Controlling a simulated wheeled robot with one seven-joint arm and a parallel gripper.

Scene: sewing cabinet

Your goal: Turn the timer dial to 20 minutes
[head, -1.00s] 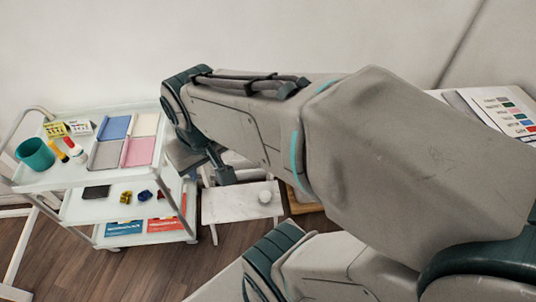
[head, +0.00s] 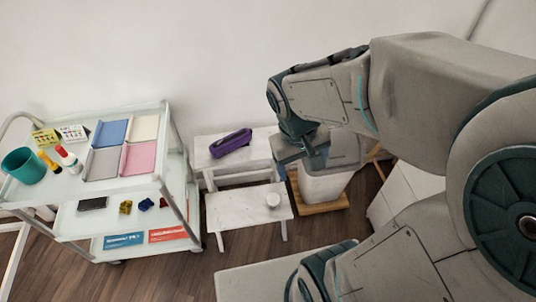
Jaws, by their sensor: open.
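No other timer can be made out. My gripper (head: 303,160) is above and to the right of the stool in the picture, in front of a pale bin (head: 322,187). It is open, with nothing visible between its fingers, and appears apart from the round object.
A white trolley (head: 75,187) at left holds coloured trays, a teal cup (head: 24,165) and small items. A purple case (head: 231,143) lies on a white bench (head: 204,160) behind the stool. The bin stands on a wooden board (head: 322,208). Floor is clear before the stool.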

